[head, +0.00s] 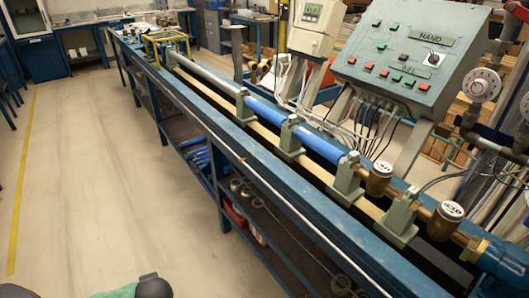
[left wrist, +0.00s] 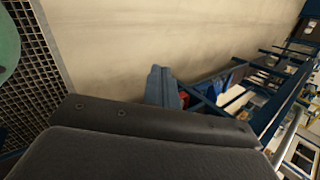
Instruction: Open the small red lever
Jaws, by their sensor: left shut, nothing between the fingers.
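I cannot make out a small red lever in either view. The head view shows the long blue test bench (head: 215,135) with a blue and brass pipe line, two brass meters (head: 380,179) and a blue fitting (head: 503,257) at its near right end. In the left wrist view my left gripper (left wrist: 163,84) shows as grey-blue fingers held together beyond a dark housing, with nothing seen between them. It points towards the pale floor, and the bench shows to its right. My right gripper is in neither view.
A grey-green control panel (head: 410,58) with buttons stands behind the bench, beside a white meter box (head: 312,25). A round gauge (head: 482,84) is at right. Shelves under the bench hold a red bin (head: 234,212). The floor (head: 105,170) at left is clear.

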